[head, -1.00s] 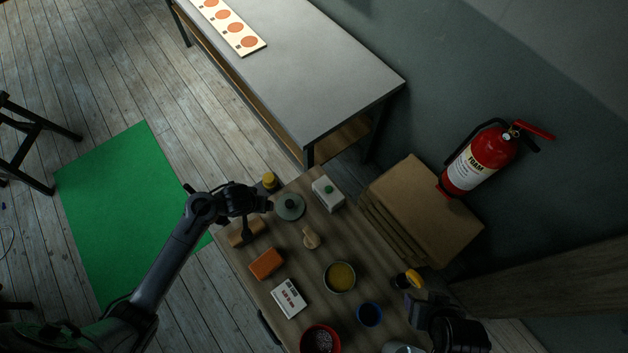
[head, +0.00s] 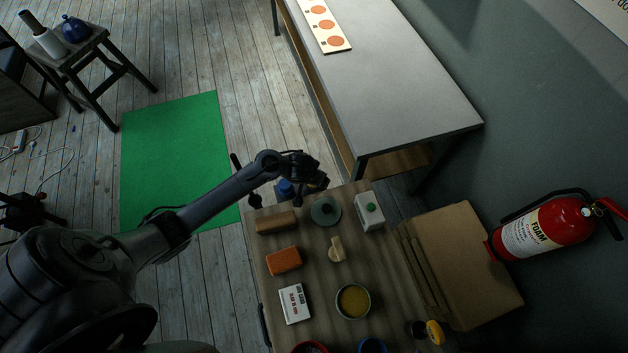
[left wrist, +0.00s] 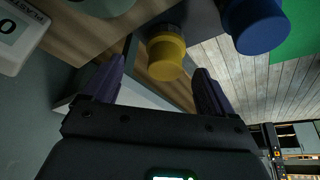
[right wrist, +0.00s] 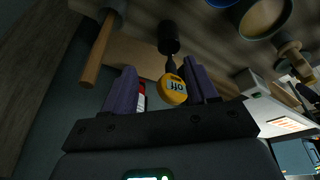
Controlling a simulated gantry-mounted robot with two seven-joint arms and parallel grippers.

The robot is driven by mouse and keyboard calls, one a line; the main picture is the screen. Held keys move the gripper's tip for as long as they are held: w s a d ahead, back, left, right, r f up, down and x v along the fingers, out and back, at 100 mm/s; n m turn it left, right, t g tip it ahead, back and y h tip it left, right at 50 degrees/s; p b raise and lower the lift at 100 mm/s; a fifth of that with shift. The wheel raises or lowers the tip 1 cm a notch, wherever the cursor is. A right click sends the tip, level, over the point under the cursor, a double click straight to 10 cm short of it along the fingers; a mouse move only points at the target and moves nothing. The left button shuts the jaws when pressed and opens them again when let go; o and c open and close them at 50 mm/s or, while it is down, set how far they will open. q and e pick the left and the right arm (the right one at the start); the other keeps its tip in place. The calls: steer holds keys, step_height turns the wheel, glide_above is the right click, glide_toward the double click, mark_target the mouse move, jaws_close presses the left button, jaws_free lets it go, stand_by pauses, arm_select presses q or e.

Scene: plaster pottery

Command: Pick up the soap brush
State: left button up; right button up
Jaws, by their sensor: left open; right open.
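A small pale wooden piece with a rounded head and short handle (head: 337,249) lies mid-table in the head view; it looks most like the soap brush, but bristles cannot be made out. The head view does not show the right gripper.
A blue jar (head: 285,188) stands by the left gripper. A round grey-green lidded thing (head: 325,211), white box (head: 369,211), brown block (head: 276,223), orange block (head: 284,260), printed box (head: 294,303) and bowl (head: 353,301) crowd the table. Stacked cardboard (head: 460,265) is right.

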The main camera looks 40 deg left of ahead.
arm_select(q)
steer(key=x, duration=0.1)
steer(key=b+x, duration=0.1)
steer(key=x, duration=0.1)
steer(key=shift+a+f, duration=0.25)
steer(key=shift+a, duration=0.1)
steer(key=shift+w+f, duration=0.25)
steer(key=shift+f, duration=0.25)
steer(key=c, duration=1.1)
steer(key=shift+c, duration=0.2)
steer(key=shift+r, duration=0.15)
